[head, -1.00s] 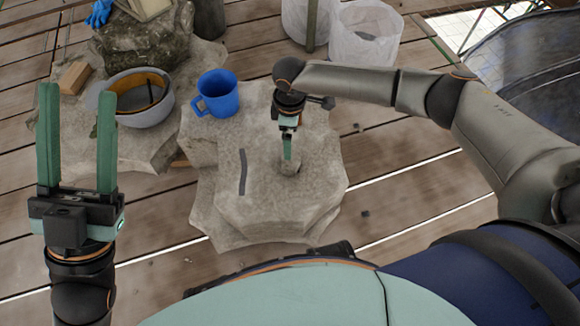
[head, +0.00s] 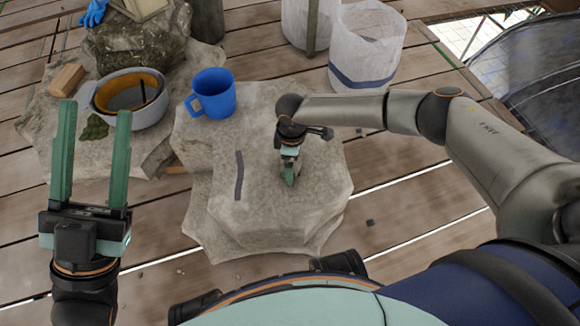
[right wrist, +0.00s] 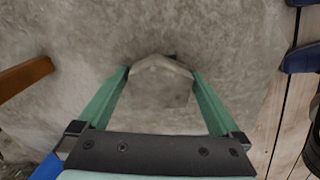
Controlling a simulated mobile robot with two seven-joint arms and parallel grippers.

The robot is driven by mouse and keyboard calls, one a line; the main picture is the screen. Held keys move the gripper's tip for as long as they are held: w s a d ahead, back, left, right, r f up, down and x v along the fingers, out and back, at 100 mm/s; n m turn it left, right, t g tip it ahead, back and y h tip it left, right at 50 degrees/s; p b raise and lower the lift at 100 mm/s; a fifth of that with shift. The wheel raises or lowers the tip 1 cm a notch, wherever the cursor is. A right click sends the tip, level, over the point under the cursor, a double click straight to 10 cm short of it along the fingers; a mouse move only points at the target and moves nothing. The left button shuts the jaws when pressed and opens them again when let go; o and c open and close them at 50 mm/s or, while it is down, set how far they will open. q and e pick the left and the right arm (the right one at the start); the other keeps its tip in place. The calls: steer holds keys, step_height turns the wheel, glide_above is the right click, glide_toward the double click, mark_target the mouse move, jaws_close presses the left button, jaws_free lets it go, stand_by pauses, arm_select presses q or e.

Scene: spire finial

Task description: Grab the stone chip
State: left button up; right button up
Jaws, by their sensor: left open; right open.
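The stone chip (right wrist: 160,82) is a pale grey, angular piece lying on the stone block (head: 225,205). In the right wrist view it sits between the two green fingers of my right gripper (right wrist: 161,73), which is open around it. I cannot tell whether the fingers touch it. In the head view my right gripper (head: 289,178) points down at the block's top and hides the chip. My left gripper (head: 96,108) is open and empty, at the left, away from the block.
A blue mug (head: 213,95) stands at the block's back left corner. A dark strip (head: 239,175) lies on the block left of my right gripper. A grey bowl (head: 150,115), a wooden block (head: 68,79) and white bags (head: 366,45) are further back. Wooden planks (head: 420,210) surround the block.

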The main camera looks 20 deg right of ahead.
steer(key=c, duration=1.3)
steer(key=shift+c, duration=0.5)
steer(key=shift+r, duration=0.15)
